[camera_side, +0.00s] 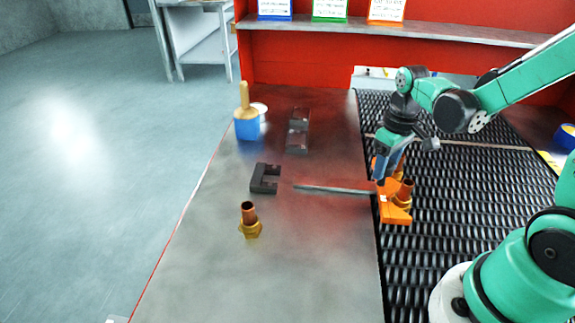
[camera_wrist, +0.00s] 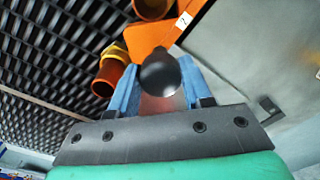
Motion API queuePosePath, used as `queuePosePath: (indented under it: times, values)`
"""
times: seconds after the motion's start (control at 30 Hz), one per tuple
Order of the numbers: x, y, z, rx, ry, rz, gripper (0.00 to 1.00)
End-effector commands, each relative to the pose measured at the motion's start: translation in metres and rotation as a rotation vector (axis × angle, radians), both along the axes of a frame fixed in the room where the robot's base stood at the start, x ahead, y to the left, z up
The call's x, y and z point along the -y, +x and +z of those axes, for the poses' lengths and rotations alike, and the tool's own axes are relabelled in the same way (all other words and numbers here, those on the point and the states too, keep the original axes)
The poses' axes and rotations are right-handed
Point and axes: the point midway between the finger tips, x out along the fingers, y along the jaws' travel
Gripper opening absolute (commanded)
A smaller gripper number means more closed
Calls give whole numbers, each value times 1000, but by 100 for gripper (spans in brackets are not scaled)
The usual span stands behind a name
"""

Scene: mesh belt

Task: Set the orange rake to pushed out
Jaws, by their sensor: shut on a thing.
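The orange rake (camera_side: 393,212) sits at the left edge of the mesh belt, beside the metal table. It also shows in the wrist view (camera_wrist: 150,38), with a small white label. My gripper (camera_side: 381,178) is down at the rake. In the wrist view its blue fingers (camera_wrist: 161,92) are closed around a dark round knob (camera_wrist: 160,73) at the rake. A grey rail (camera_side: 335,189) runs left from the rake across the table. A copper and brass fitting (camera_side: 404,191) stands against the rake; the wrist view shows two such pieces by it, one (camera_wrist: 110,73) on the belt side.
Another fitting (camera_side: 250,222) stands on the table (camera_side: 310,265). A dark U-shaped block (camera_side: 264,179), dark blocks (camera_side: 298,130) and a blue holder with a wooden handle (camera_side: 247,122) are further back. The belt (camera_side: 470,195) lies right of the rake. The table's front is clear.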

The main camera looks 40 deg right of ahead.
Motion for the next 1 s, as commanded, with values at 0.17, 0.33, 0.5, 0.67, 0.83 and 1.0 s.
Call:
queuePosePath:
  times: [0.17,0.33,0.5,0.67,0.83,1.0]
  values:
    - [4,-4,0,-15,-13,-9,0]
    - [4,-4,0,-14,-12,-9,75]
    - [3,-3,0,-11,-11,-7,75]
    - [3,-2,4,-10,-11,-6,75]
    - [3,-3,21,-10,-11,-6,75]
    - [3,-3,42,-11,-11,-7,75]
